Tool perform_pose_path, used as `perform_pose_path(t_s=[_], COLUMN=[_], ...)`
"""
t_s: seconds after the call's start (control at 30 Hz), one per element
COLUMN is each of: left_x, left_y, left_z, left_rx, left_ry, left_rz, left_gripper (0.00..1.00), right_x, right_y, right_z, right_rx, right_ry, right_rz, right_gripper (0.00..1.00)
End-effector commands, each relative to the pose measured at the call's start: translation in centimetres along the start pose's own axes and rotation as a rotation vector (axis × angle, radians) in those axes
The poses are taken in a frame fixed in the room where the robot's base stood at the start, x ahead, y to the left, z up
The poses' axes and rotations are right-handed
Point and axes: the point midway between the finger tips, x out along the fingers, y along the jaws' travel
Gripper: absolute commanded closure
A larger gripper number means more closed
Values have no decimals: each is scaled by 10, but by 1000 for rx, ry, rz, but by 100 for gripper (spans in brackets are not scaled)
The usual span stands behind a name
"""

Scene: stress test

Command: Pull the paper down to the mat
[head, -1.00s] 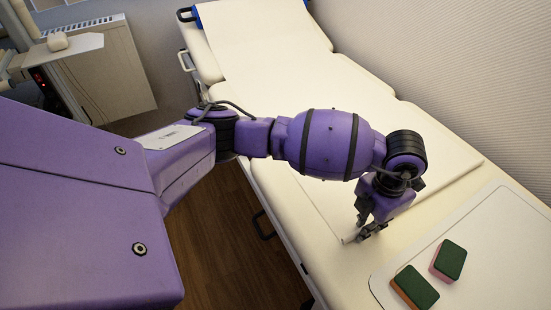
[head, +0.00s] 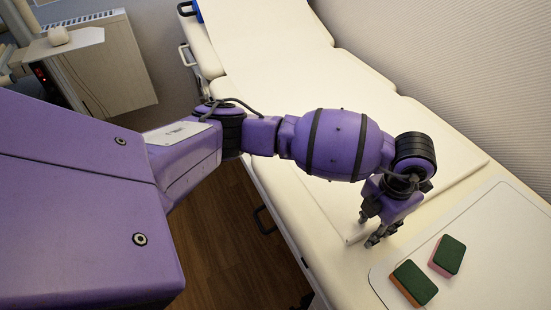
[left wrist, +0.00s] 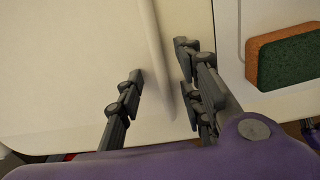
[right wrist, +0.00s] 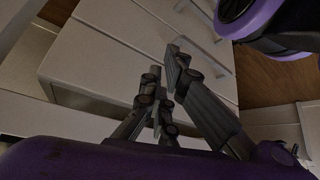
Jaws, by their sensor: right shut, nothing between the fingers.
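The white paper (head: 300,90) runs down the padded couch from its far end. Its near edge lies short of the pale mat (head: 505,220) at the lower right. My left gripper (head: 369,227) is over that near edge with its fingers apart. In the left wrist view the paper (left wrist: 65,60) spreads to the left, and its raised edge runs between the open fingers (left wrist: 162,78), which appear clear of it. My right gripper (right wrist: 165,80) shows only in its wrist view, shut and empty, with drawer fronts beyond it.
Two green-topped sponges, one orange (head: 414,284) and one pink (head: 447,256), lie on the mat. A textured wall (head: 440,60) bounds the couch's far side. Wooden floor (head: 225,230) lies on the near side.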

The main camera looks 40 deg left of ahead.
Motion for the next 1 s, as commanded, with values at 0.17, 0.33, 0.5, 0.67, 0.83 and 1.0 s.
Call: perform_pose_path(t_s=[0.17,0.33,0.5,0.67,0.83,1.0], left_x=[-9,-39,-76,-104,-119,-122], left_y=[0,1,0,0,0,0], left_z=[2,2,2,2,1,1], left_rx=[0,1,2,1,2,1], left_ry=[-3,-7,-6,-5,-3,-3], left_rz=[1,3,2,1,1,0], left_gripper=[66,66,66,66,66,66], right_x=[-1,0,0,0,0,0], right_y=[0,0,0,0,0,0], right_z=[0,0,0,0,0,0], right_rx=[-1,0,0,0,0,0], right_ry=[0,1,1,1,1,1], right_rz=[-1,0,0,0,0,0], right_gripper=[100,100,100,100,100,100])
